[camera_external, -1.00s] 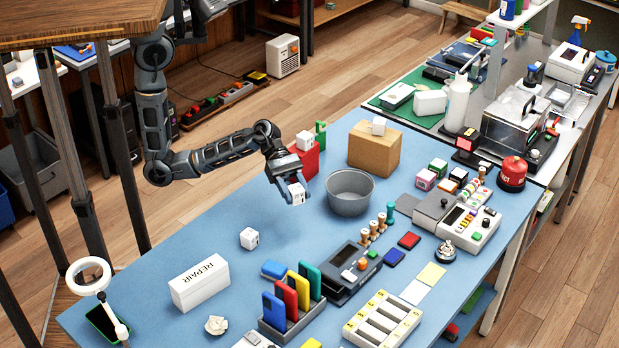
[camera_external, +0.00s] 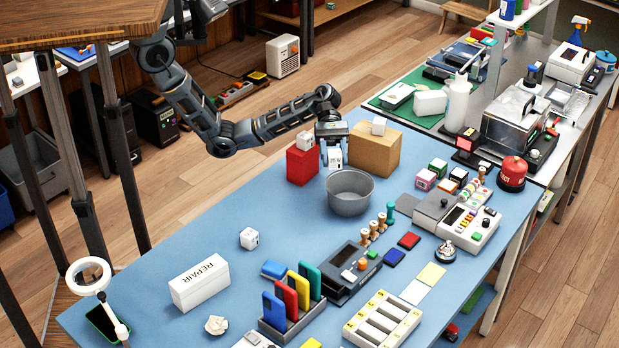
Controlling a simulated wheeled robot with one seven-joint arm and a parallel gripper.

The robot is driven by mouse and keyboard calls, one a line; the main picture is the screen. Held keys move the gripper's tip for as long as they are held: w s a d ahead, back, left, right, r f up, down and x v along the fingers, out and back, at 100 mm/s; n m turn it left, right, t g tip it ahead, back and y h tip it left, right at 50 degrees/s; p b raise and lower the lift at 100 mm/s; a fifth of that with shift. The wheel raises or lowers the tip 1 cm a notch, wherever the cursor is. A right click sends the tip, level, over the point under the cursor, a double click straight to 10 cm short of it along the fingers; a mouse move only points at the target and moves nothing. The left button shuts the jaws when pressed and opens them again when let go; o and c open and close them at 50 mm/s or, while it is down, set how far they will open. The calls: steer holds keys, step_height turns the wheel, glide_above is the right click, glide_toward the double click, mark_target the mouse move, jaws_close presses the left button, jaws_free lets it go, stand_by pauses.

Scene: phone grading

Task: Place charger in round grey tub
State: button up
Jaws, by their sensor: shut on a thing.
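The round grey tub (camera_external: 350,204) stands on the blue table. It looks empty as far as its inside shows. My gripper (camera_external: 333,152) is shut on a white charger (camera_external: 335,160) and holds it just behind the tub's far rim, between the red box and the cardboard box. The picture does not show clearly whether the charger is over the tub's opening. A second white charger-like cube (camera_external: 249,238) lies on the table left of the tub.
A red box (camera_external: 302,167) with a white cube (camera_external: 305,140) on top stands left of my gripper. A cardboard box (camera_external: 375,153), also topped by a white cube (camera_external: 379,126), stands to the right. The table left of the tub is mostly clear.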

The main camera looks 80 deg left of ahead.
steer(key=w+a+f, duration=0.5)
steer(key=a+f, duration=0.2)
steer(key=f, duration=0.2)
steer(key=shift+w+f, duration=0.15)
steer(key=shift+f, duration=0.05)
steer(key=shift+f, duration=0.25)
steer(key=shift+f, duration=0.35)
steer(key=o, duration=1.1)
steer(key=v, duration=0.4)
steer(key=b+v, duration=0.1)
steer(key=v, duration=0.3)
steer(key=r+v, duration=0.1)
steer(key=v, duration=0.3)
steer(key=shift+a+r, duration=0.1)
